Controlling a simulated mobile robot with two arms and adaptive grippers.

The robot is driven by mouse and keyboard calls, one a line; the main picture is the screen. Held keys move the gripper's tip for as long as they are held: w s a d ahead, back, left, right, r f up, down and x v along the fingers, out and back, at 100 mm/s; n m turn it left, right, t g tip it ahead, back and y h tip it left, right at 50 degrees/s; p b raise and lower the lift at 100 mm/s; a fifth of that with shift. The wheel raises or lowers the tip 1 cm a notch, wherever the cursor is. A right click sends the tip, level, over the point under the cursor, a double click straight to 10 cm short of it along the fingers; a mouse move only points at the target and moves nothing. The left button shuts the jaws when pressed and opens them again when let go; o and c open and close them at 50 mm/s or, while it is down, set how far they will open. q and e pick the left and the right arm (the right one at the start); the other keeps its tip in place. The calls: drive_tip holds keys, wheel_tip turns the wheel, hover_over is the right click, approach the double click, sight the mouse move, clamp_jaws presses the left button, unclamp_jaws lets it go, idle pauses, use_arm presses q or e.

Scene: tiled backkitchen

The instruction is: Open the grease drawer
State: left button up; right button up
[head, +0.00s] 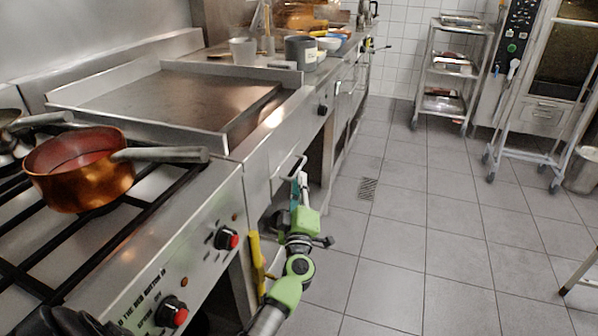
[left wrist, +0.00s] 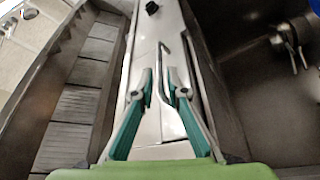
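The grease drawer is the narrow steel front (head: 258,182) below the griddle in the head view, with a thin bar handle (head: 292,166). It looks shut. My left gripper (head: 300,182) is at this handle, and its arm comes up from below in front of the range. In the left wrist view, the gripper's two green fingers (left wrist: 160,82) stand either side of the bent bar handle (left wrist: 190,88), with a small gap visible between the tips. The bar lies between them, and I see no clear grip on it.
A copper pan (head: 80,172) stands on the burners at left, its handle reaching toward the griddle (head: 180,100). A rack cart (head: 450,75) stands at the back.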

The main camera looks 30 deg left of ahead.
sight(300, 168)
use_arm(q)
drive_tip(key=x, duration=0.4)
drive_tip(key=shift+w+a+f+b, duration=0.1)
drive_tip(key=shift+w+b, duration=0.05)
drive_tip(key=shift+b, duration=0.15)
drive_tip(key=shift+w+a+r, duration=0.2)
drive_tip(key=shift+w+a, duration=0.1)
drive_tip(key=shift+w, duration=0.15)
use_arm(e)
drive_tip(key=shift+r, duration=1.7)
use_arm(q)
clamp_jaws()
use_arm(e)
drive_tip(key=shift+d, duration=0.15)
